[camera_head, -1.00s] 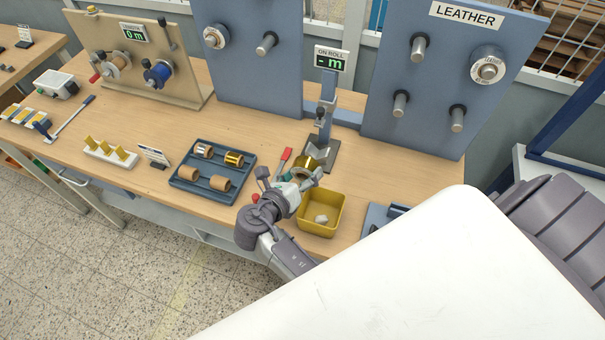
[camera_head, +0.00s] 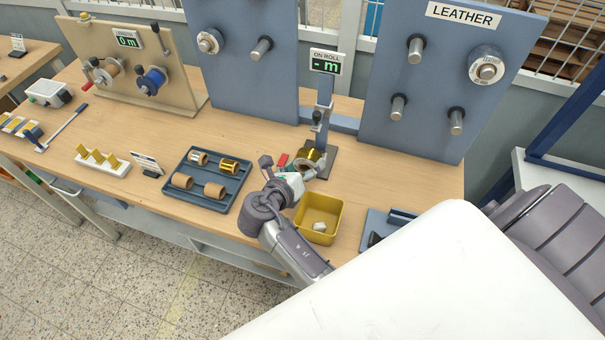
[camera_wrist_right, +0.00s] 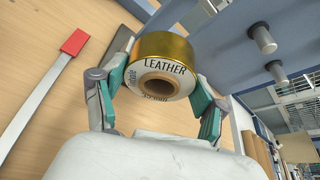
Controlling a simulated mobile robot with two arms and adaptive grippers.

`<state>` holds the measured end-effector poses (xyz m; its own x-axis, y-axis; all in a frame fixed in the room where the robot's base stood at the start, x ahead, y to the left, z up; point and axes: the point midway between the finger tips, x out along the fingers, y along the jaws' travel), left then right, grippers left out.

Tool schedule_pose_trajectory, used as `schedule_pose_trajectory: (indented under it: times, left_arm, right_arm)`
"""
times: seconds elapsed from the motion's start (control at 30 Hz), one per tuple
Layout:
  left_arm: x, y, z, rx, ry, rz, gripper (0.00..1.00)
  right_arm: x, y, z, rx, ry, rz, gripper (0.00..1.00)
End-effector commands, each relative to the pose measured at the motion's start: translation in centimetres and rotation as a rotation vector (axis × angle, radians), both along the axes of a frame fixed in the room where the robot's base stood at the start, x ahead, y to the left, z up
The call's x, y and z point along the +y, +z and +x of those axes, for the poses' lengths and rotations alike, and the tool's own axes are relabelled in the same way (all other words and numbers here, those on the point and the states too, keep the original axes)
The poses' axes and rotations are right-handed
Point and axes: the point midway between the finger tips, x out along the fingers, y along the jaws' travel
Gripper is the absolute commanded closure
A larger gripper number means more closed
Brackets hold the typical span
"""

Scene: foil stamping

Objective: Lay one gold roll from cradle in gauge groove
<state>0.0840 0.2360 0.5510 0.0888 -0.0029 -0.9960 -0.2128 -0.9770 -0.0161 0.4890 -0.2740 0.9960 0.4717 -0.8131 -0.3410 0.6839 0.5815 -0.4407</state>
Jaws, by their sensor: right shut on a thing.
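A gold roll (camera_head: 313,154), with a brown core and a white end label reading LEATHER, is in my right gripper (camera_head: 300,170). In the right wrist view the gold roll (camera_wrist_right: 165,53) sits between the teal-padded fingers of the gripper (camera_wrist_right: 160,92). The roll is at the foot of the gauge (camera_head: 323,110), a grey post on a dark base under the "ON ROLL – m" display. The groove is hidden by the roll and gripper, so I cannot tell whether the roll touches it. A blue-grey cradle tray (camera_head: 207,205) holds another gold roll (camera_head: 229,166), a silver roll and two brown cores. My left gripper is out of view.
A yellow bin (camera_head: 318,233) with a pale scrap stands in front of the gauge. The blue LEATHER pegboard (camera_head: 430,80) stands behind right. Bare table lies between the tray and the back boards.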

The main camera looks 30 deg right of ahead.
Motion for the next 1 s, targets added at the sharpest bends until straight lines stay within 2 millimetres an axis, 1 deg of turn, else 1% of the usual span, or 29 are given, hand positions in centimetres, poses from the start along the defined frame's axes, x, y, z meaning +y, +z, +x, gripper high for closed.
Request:
schedule_pose_trajectory:
  times: [0.03, 0.9, 1.0]
  left_arm:
    - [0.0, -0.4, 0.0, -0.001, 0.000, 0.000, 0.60]
    - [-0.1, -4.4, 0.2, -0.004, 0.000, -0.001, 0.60]
    - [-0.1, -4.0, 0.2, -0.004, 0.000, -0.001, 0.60]
  right_arm:
    - [-0.3, -0.1, 0.3, -0.004, -0.001, -0.001, 0.68]
    - [-4.9, -0.4, 4.2, -0.003, 0.001, -0.001, 0.68]
    - [-4.9, -0.7, 4.2, 0.000, 0.002, -0.001, 0.68]
